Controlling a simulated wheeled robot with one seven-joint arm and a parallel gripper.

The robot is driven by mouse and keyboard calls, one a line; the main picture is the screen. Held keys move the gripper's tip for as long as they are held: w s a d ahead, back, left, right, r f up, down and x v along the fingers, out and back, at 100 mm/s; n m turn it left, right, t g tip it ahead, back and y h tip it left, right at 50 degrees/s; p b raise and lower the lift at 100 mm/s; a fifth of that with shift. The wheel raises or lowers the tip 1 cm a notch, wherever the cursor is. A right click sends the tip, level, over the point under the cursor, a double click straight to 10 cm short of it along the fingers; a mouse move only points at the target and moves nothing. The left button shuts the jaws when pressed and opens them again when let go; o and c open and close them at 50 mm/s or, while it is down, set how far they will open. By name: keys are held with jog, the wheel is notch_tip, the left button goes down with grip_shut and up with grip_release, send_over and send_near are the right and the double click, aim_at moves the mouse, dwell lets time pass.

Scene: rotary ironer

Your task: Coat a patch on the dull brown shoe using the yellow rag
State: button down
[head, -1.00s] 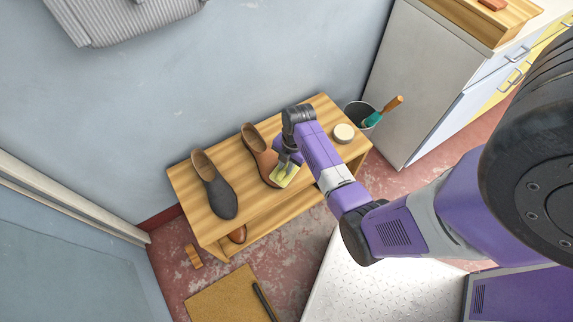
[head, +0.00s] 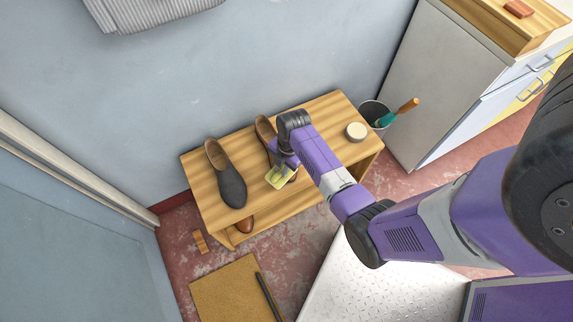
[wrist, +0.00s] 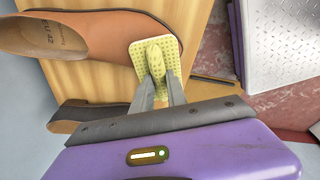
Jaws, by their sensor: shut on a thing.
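The dull brown shoe (head: 262,128) stands on the wooden bench, partly hidden by my arm in the head view. It fills the top left of the wrist view (wrist: 95,42), toe to the right. My gripper (wrist: 160,88) is shut on the yellow rag (wrist: 142,58), a dotted pad with a raised grip. In the head view the rag (head: 277,178) is at the toe's left side. In the wrist view it overlaps the toe's edge. I cannot tell whether it presses on the leather. No coated patch is clearly visible.
A dark grey shoe (head: 230,185) stands left on the bench (head: 325,110). A round tin (head: 356,131) is at its right end. A bin (head: 372,112) with a green-and-orange tool stands beyond. Another brown shoe (head: 245,226) is on the lower shelf.

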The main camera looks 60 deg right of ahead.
aim_at(281, 169)
jog(key=shift+w+a, duration=0.1)
jog(key=r+p, duration=0.6)
jog(key=shift+s, duration=0.25)
dwell(0.4)
notch_tip(281, 169, up, 3)
jog(key=p, duration=0.3)
jog(key=shift+s+a, duration=0.15)
jog(key=shift+f, duration=0.15)
dwell(0.5)
jog(key=shift+w+d+f+y+b, duration=0.2)
jog(key=shift+w+f+y+b, duration=0.1)
jog(key=shift+f+b, duration=0.3)
jog(key=shift+w+d+f+g+y+b, duration=0.25)
jog(key=shift+f+g+b, duration=0.2)
jog(key=shift+b, duration=0.25)
